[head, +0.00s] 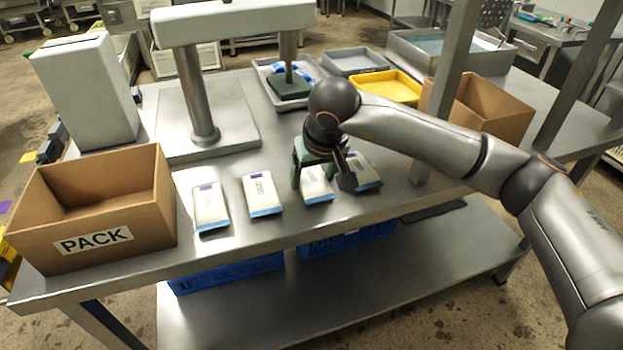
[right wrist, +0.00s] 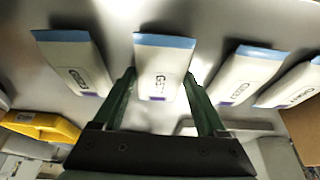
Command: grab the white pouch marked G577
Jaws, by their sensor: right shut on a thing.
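Several white pouches with blue ends lie in a row on the steel table. In the right wrist view, the pouch between my fingers (right wrist: 162,65) has a printed mark that looks like G577, though the last characters are hard to read. It is the third pouch from the left in the head view (head: 317,186). My right gripper (right wrist: 159,78) is shut on this pouch, one green finger at each side. In the head view the gripper (head: 318,172) reaches down over the pouch's far part and hides it. The pouch appears to be at table level. My left gripper is out of view.
Neighbouring pouches lie close by: two to the left (head: 263,194) (head: 210,208) and one to the right (head: 368,171), partly behind my gripper. A PACK cardboard box (head: 95,240) stands at the left. A yellow tray (head: 388,88), grey trays and another box (head: 490,110) stand behind.

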